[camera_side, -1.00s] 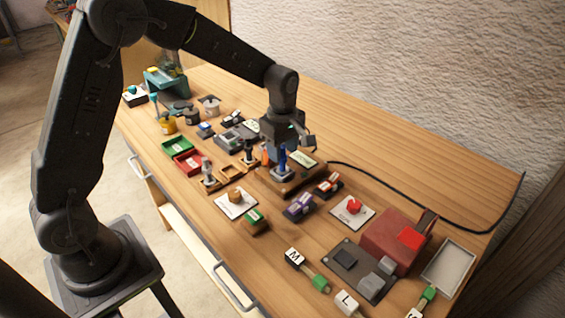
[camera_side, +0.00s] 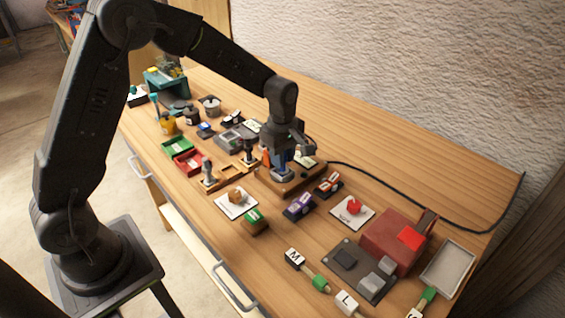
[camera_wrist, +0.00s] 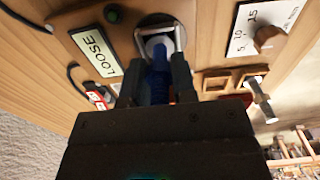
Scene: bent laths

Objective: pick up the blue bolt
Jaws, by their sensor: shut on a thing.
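The blue bolt (camera_wrist: 158,82) stands upright between the fingers of my gripper (camera_wrist: 154,80) in the wrist view. My gripper is shut on it. In the side view my gripper (camera_side: 284,155) is low over a wooden block (camera_side: 290,186), and a little of the blue bolt (camera_side: 282,164) shows between the fingers. The bolt's lower end meets a round grey base (camera_wrist: 157,42) on the block. Whether it still sits in that base cannot be told.
A grey bolt (camera_wrist: 260,97) stands nearby. A black cable runs behind.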

